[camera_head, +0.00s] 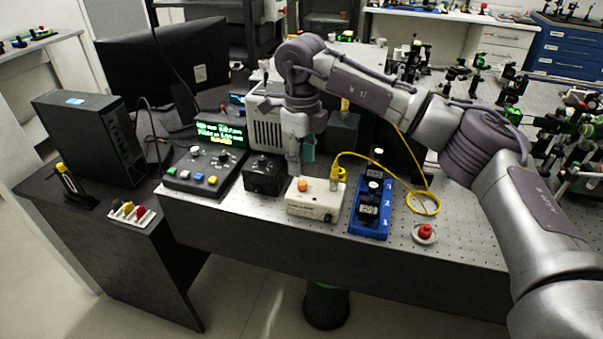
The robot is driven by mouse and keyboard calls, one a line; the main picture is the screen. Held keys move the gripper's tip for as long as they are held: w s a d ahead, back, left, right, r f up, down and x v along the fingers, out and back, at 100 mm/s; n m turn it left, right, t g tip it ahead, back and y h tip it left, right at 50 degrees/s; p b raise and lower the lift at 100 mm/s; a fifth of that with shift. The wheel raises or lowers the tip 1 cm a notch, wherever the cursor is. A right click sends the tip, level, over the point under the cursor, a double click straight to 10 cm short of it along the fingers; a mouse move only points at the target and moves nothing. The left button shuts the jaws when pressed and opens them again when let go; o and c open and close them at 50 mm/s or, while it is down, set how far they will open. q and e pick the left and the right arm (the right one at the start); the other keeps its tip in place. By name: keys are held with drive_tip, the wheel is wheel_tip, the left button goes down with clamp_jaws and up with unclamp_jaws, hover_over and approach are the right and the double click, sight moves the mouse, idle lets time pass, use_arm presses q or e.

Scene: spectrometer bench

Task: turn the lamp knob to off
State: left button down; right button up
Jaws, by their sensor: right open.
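My right arm comes in from the right, and its gripper (296,168) points down over the bench front. It is open and small in the picture; its fingertips are hard to make out. It is between a black box (266,177) with a dark knob on its front and a cream box (314,204) with an orange button (303,185). I cannot tell whether it touches either box. A control box (202,171) with a green-lit display, dials and coloured buttons stands further left. No lamp label is readable, so which knob is the lamp knob is unclear. My left gripper is out of view.
A blue tray (354,228) with black devices stands right of the cream box. A yellow cable (385,164) loops behind it. A red button (425,231) sits at the front edge. A computer tower (90,135) and monitor (165,70) stand left. The bench's front edge is close.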

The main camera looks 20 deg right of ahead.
sight(302, 182)
wheel_tip(302, 182, up, 7)
drive_tip(key=shift+s+f, duration=0.1)
drive_tip(key=shift+f, duration=0.1)
idle(0.5)
